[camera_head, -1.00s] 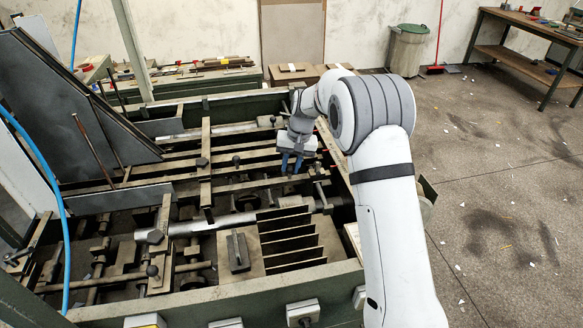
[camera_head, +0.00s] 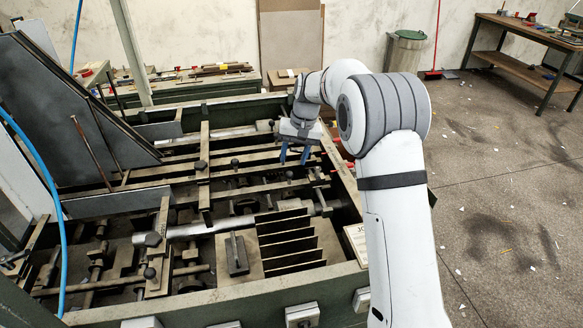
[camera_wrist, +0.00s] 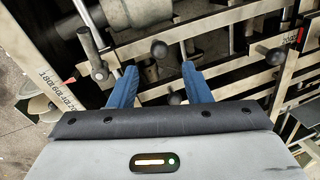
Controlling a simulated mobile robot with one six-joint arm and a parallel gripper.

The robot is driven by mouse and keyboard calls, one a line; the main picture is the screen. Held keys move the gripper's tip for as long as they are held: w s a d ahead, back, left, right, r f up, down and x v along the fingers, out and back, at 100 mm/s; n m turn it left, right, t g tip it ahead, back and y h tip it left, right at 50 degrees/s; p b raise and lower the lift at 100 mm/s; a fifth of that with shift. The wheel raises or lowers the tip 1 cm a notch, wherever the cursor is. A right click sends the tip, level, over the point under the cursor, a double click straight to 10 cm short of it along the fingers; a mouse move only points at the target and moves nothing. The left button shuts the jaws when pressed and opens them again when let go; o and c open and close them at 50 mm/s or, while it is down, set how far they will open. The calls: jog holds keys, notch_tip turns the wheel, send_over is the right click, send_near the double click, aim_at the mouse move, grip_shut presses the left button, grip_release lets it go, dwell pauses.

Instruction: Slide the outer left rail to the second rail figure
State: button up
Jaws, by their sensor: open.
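My gripper (camera_head: 293,157) is open and points down over the right end of the feeder's long rails. In the wrist view, its blue fingers (camera_wrist: 160,75) are apart with nothing held between them. Pale metal rails (camera_wrist: 225,23) cross the view there, with round black knobs (camera_wrist: 159,49) beside and between the fingers. In the head view, the long rails (camera_head: 240,188) run left to right. A figured scale strip (camera_wrist: 50,88) shows at the left in the wrist view, and another (camera_wrist: 288,62) at the right. I cannot tell which rail is the outer left one.
A row of upright dark plates (camera_head: 290,243) and a dark block (camera_head: 236,254) lie in the feeder's front part. The feeder's green frame (camera_head: 215,297) borders it. A large sloped grey panel (camera_head: 60,110) stands at left. Open floor (camera_head: 490,190) lies at right.

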aim_at(290, 172)
jog(key=shift+d+r, duration=0.25)
jog(key=shift+r, duration=1)
jog(key=f+m, duration=0.1)
jog(key=f, duration=0.1)
jog(key=a+f+m, duration=0.1)
jog(key=f+m, duration=0.1)
jog(key=f, duration=0.1)
jog(key=f+m, duration=0.1)
jog(key=f, duration=0.1)
jog(key=shift+s+a+f+m+t, duration=0.2)
jog(key=shift+s+f+m+t, duration=0.1)
jog(key=shift+f+t, duration=0.1)
grip_shut()
